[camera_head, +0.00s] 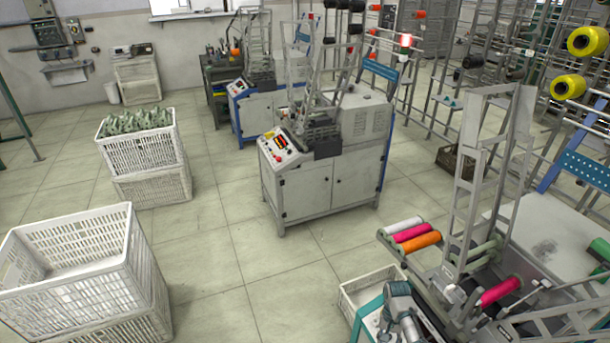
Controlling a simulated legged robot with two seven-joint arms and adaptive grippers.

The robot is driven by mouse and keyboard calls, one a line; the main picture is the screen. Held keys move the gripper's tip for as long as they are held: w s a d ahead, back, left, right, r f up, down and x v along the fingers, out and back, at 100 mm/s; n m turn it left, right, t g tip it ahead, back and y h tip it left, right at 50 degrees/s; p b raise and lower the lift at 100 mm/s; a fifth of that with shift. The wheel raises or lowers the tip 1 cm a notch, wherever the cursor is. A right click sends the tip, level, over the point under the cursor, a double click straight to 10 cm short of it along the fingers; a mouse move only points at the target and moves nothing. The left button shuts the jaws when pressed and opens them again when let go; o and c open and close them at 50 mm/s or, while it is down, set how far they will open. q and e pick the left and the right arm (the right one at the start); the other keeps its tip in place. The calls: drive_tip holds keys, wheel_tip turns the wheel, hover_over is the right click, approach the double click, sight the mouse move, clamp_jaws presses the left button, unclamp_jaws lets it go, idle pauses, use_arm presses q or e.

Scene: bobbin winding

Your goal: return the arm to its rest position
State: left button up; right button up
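A grey jointed arm part (398,292), which looks like mine, shows at the bottom, right of the middle, beside the near winding machine (545,245). It stands over a teal-framed stand (366,312). I cannot make out gripper fingers on it or anything held in them. No arm comes in from the left, and my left gripper is not in view. On the near machine a white bobbin (404,225), a pink bobbin (412,233) and an orange bobbin (422,241) lie side by side. Another pink bobbin (499,291) lies lower, among the machine's bars.
A low white crate (362,292) stands left of the near machine. A large white crate stack (80,270) is at the lower left, and another crate stack (140,155) stands behind it. A second winding machine (325,165) is in the middle. The tiled floor (225,265) between them is clear.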

drive_tip(key=s+a+f+n+t, duration=0.2)
drive_tip(key=s+a+f, duration=0.1)
drive_tip(key=s, duration=0.4)
drive_tip(key=s+a+f+n+t, duration=0.1)
drive_tip(key=s+a+f+n, duration=0.25)
drive_tip(key=s, duration=0.45)
drive_tip(key=s+r+n+t, duration=0.1)
drive_tip(key=s+r+t, duration=0.1)
drive_tip(key=s+r, duration=0.4)
drive_tip(key=s+r+n+t, duration=0.1)
drive_tip(key=s+r+t, duration=0.1)
drive_tip(key=s+r, duration=0.5)
drive_tip(key=s+f, duration=0.3)
drive_tip(key=f, duration=0.8)
drive_tip(key=s+f+g, duration=0.1)
drive_tip(key=s+f, duration=0.2)
drive_tip(key=f, duration=0.9)
drive_tip(key=s+d+f, duration=0.1)
drive_tip(key=s+f, duration=0.2)
drive_tip(key=f, duration=0.9)
drive_tip(key=shift+g, duration=0.3)
